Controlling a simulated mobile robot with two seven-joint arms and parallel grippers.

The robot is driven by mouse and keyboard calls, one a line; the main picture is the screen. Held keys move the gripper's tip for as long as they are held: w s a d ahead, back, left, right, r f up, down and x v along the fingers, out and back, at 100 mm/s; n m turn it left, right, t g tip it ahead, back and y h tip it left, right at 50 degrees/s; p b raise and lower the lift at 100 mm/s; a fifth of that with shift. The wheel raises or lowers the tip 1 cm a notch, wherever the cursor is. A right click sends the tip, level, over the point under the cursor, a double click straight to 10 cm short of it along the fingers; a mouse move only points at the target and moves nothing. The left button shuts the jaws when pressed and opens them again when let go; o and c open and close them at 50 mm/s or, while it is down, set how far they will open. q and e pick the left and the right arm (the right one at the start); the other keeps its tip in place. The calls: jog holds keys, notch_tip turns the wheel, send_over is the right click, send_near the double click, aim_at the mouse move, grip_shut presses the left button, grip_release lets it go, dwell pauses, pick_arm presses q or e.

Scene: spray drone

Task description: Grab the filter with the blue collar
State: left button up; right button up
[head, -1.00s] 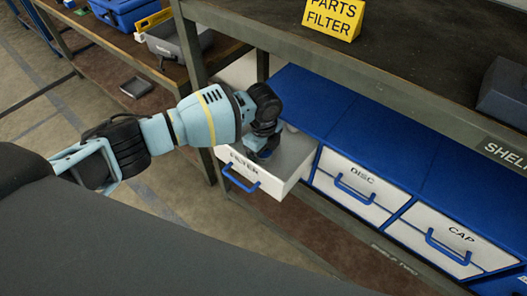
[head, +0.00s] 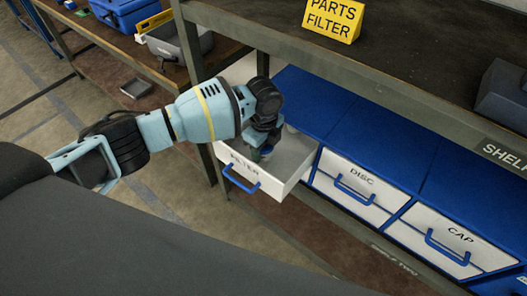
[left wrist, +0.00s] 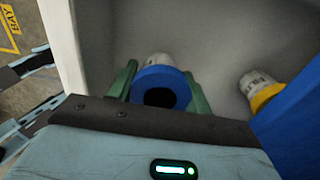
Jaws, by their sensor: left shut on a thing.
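The filter with the blue collar (left wrist: 148,82) is in the open drawer marked FILTER (head: 296,180). In the left wrist view its blue ring with a dark opening faces me, and part of its white body shows behind. My left gripper (left wrist: 160,92) is shut on it, one green finger on each side of the collar. In the head view the left gripper (head: 260,153) reaches down into the drawer and hides most of the filter. A second filter, with a yellow collar (left wrist: 264,94), lies to the right in the same drawer, apart from the gripper. My right gripper is not in view.
Shut drawers marked DISC (head: 352,188) and CAP (head: 440,240) stand to the right in the blue cabinet (head: 385,140). A shelf board with a yellow PARTS FILTER sign (head: 333,18) overhangs the cabinet. The drawer walls are close around the gripper.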

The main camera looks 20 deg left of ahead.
pick_arm(q)
jog(key=r, duration=0.6)
jog(key=r+p, duration=0.1)
jog(key=r, duration=0.3)
jog(key=shift+s+a, duration=0.2)
jog(key=shift+s, duration=0.2)
jog(key=s+a, duration=0.3)
jog(key=s, duration=0.5)
jog(key=s+a+p, duration=0.1)
jog(key=s+a, duration=0.1)
jog(key=s, duration=0.6)
jog(key=shift+a+f, duration=0.15)
jog(key=shift+a, duration=0.25)
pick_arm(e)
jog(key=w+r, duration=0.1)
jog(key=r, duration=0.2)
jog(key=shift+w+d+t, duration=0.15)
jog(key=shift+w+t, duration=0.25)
pick_arm(q)
jog(key=shift+s, duration=0.1)
